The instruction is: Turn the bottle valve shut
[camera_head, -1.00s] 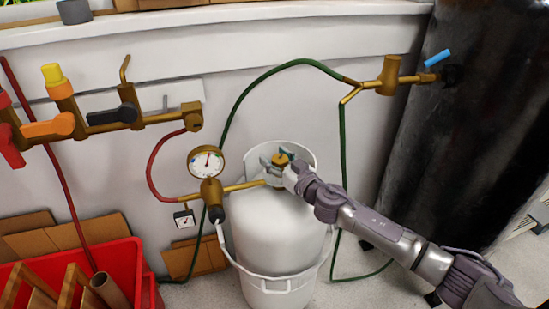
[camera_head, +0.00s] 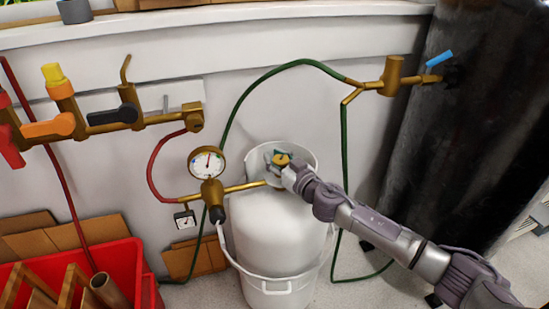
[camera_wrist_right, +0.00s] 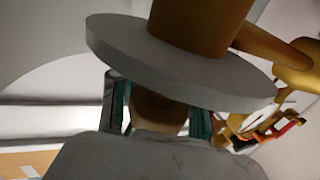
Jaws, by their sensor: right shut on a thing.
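The white gas bottle (camera_head: 275,232) stands upright in a white bucket (camera_head: 285,290). Its brass valve (camera_head: 283,159) is at the top, partly covered by my right gripper (camera_head: 279,158). In the right wrist view, the teal fingers of this gripper (camera_wrist_right: 158,108) are on either side of a brownish round part of the valve (camera_wrist_right: 155,110), shut on it. A grey disc (camera_wrist_right: 180,62) and a brass stem (camera_wrist_right: 200,20) show beyond the fingers. The valve's exact turn angle is hard to tell. My left gripper is not in view.
A brass pipe with a pressure gauge (camera_head: 207,162) joins the bottle top from the left. A green hose (camera_head: 245,95) arches behind. A dark cylinder (camera_head: 440,150) stands at right. A red crate (camera_head: 120,265) and brass valves with coloured handles (camera_head: 110,115) are at left.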

